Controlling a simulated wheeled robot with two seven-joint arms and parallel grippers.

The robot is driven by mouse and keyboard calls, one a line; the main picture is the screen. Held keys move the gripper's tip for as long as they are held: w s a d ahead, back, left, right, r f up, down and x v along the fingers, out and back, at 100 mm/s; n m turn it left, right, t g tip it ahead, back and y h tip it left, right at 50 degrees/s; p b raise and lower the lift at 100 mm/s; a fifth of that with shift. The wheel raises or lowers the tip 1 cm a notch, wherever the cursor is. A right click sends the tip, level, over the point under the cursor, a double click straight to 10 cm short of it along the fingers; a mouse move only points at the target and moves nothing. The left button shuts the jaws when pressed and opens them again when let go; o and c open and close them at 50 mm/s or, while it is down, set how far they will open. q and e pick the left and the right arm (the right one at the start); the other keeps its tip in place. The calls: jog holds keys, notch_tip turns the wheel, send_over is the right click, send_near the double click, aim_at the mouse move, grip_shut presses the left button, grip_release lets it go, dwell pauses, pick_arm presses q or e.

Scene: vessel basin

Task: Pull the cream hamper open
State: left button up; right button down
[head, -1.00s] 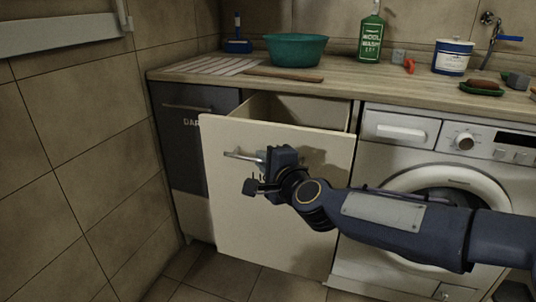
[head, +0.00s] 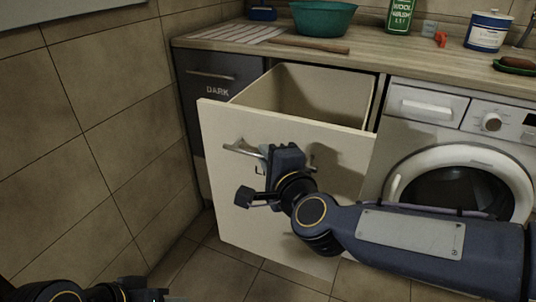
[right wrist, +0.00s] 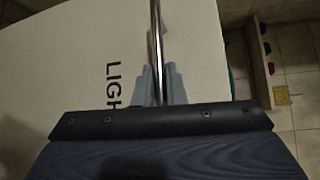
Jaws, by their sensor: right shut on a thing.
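The cream hamper (head: 225,190) is a tall drawer-like front with an open box behind it, pulled partly out from under the worktop. Its inside (head: 310,95) looks empty where it shows. A metal bar handle (head: 243,151) runs across its front. My right gripper (head: 268,158) is shut on this handle; the right wrist view shows the bar (right wrist: 156,40) between the two grey fingers (right wrist: 160,85), beside the dark lettering on the cream front (right wrist: 70,60).
A dark hamper (head: 215,85) marked DARK is closed at left. A washing machine (head: 450,150) stands at right. The worktop (head: 380,58) holds a green basin (head: 322,18), a wooden stick (head: 308,45), a green bottle (head: 400,15) and a white-blue tin (head: 488,30). Tiled floor lies in front.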

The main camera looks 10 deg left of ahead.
jog(key=c, duration=1.5)
grip_release()
jog(key=p+v, duration=0.1)
jog(key=v, duration=0.6)
jog(key=shift+s+d+p, duration=0.25)
jog(key=shift+s+p, duration=0.1)
jog(key=shift+p, duration=0.05)
